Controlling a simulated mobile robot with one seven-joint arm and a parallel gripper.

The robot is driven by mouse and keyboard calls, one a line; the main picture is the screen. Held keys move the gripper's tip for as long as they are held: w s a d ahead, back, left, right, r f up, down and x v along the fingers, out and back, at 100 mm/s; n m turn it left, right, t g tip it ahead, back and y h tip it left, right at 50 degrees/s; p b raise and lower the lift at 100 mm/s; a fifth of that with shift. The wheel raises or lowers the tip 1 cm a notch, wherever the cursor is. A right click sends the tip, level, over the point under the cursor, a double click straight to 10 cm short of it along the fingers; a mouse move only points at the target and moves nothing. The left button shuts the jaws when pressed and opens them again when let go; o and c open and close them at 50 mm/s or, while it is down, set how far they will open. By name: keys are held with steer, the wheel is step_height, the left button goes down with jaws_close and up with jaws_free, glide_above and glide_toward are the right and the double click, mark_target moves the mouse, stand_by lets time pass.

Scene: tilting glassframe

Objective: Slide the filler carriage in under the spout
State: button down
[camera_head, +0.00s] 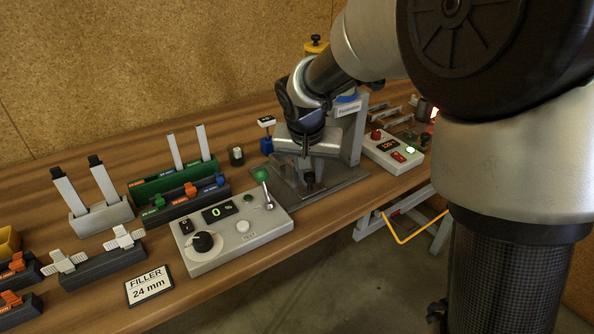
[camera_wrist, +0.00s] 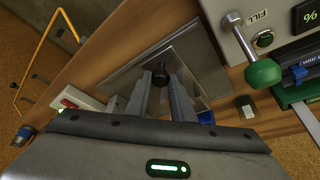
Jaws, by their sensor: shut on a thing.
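The filler (camera_head: 352,135) is a grey stand with a labelled upright, at the middle back of the bench in the head view. A flat metal carriage plate (camera_head: 340,176) lies at its foot, and it also shows in the wrist view (camera_wrist: 190,62). A black knob (camera_wrist: 160,72) stands up at the plate. My gripper (camera_head: 309,170) reaches down over the plate, its fingers shut around the knob in the wrist view (camera_wrist: 160,88). My arm hides the spout, so I cannot tell how the carriage lies relative to it.
A control box (camera_head: 232,232) reading 0 % stands in front, its green-knobbed lever (camera_wrist: 262,73) close beside the plate. Another box (camera_head: 393,153) with red and green lamps stands to the right. Racks (camera_head: 175,182) fill the left. The bench's front edge is near.

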mark_target(324, 186)
steer(key=shift+w+d+p, duration=0.2)
steer(key=shift+w+d, duration=0.45)
steer(key=shift+d, duration=0.3)
steer(key=shift+w+d+p, duration=0.2)
steer(key=shift+w+d, duration=0.45)
steer(key=shift+d, duration=0.3)
steer(key=c, duration=1.8)
jaws_free()
steer(key=p+v, duration=0.3)
steer(key=v, duration=1.4)
steer(key=shift+s+r, duration=0.1)
steer(key=shift+r, duration=0.15)
